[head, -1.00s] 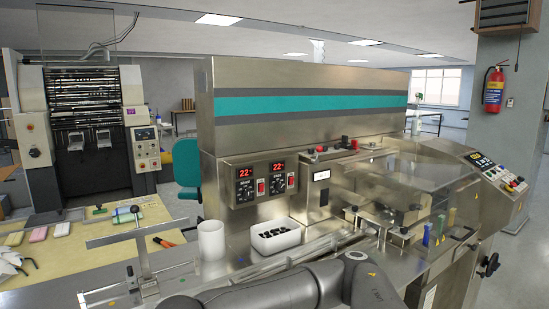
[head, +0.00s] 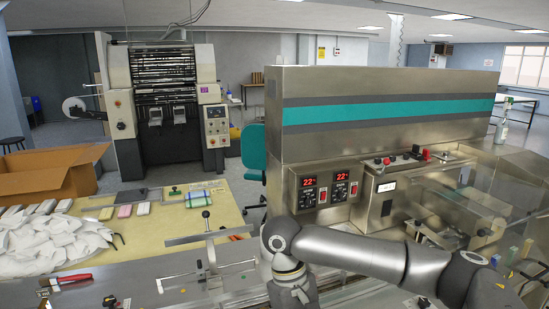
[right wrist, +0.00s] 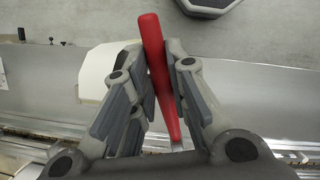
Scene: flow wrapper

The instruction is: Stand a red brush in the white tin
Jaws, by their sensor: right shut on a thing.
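My right gripper (right wrist: 158,62) is shut on the red handle of a brush (right wrist: 158,75) in the right wrist view. Another red-handled brush (head: 72,281) lies at the lower left of the head view. The white tin cannot be seen now; my arm covers that part of the machine bed. My left gripper is not in view.
The steel flow wrapper (head: 385,125) stands behind my arm. A metal guide frame with a post (head: 208,240) rises from the bed left of my wrist. A heap of white bags (head: 50,243) and a cardboard box (head: 45,175) lie at the left.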

